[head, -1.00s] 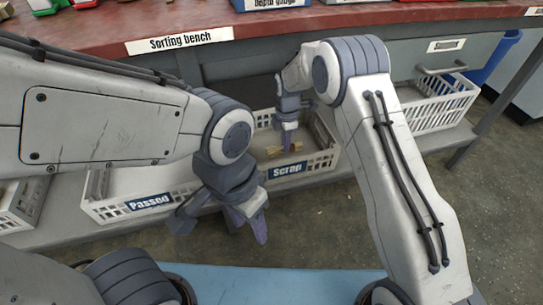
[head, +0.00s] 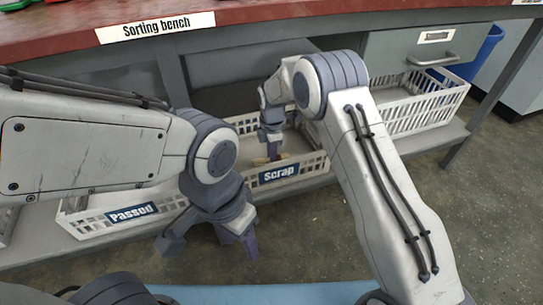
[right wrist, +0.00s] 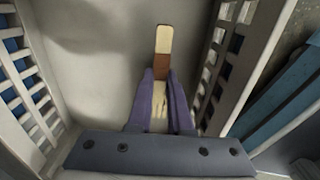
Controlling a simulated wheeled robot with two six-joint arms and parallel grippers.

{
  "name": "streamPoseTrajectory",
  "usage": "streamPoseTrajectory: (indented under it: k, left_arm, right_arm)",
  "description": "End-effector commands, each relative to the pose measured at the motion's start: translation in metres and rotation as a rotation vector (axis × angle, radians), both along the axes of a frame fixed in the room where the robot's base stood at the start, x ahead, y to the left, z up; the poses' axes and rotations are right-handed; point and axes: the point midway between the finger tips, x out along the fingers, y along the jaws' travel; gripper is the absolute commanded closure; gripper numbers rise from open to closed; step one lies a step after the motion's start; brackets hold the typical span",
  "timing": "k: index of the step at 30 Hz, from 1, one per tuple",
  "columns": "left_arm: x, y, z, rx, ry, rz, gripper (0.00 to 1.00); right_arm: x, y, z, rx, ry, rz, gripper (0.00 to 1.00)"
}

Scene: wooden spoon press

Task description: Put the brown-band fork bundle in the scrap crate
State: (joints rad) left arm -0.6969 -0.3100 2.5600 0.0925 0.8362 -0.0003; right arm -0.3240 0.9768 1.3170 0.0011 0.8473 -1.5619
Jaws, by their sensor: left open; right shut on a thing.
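The fork bundle, pale wood with a brown band (right wrist: 162,66), is between the purple fingers of my right gripper (right wrist: 160,100) in the right wrist view. My right gripper is shut on it, inside the scrap crate. The white scrap crate (head: 312,166) stands on the lower shelf with a "Scrap" label on its front. In the right wrist view its slotted walls (right wrist: 228,65) rise on both sides. In the head view, the crate's front partly hides the bundle (head: 259,161). I cannot tell whether it touches the crate floor. My left gripper (head: 210,243) is open and empty, in front of the shelf.
The white "Passed" crate (head: 88,225) is left of the scrap crate, partly behind my left arm. Another white crate (head: 425,105) stands on the right. The red-topped sorting bench (head: 250,20) overhangs the shelf. A blue bin (head: 487,55) is at the far right.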

Motion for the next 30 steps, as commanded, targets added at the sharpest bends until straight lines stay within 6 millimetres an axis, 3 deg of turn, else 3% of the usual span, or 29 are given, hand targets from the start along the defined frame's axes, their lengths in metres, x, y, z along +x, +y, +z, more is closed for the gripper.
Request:
streamPoseTrajectory:
  k: [11,12,14,25,30]
  left_arm:
    - [0.000,0.000,0.002,0.000,0.000,0.000,0.48]
    - [0.000,0.000,0.002,0.000,0.000,0.000,0.48]
    - [0.000,0.000,0.002,0.000,0.000,0.000,0.48]
    - [0.000,0.000,0.001,0.000,0.000,0.000,0.48]
    - [0.000,0.000,0.001,0.001,0.001,0.000,0.48]
  right_arm:
    - [0.000,0.000,-0.009,0.000,0.001,0.000,1.00]
    - [0.000,0.000,-0.010,0.000,0.001,0.000,0.74]
    - [0.000,0.000,-0.009,0.000,0.001,0.000,0.52]
    - [0.000,0.000,-0.008,0.000,-0.001,0.000,0.52]
    - [0.001,0.000,0.008,0.001,-0.002,0.000,0.52]
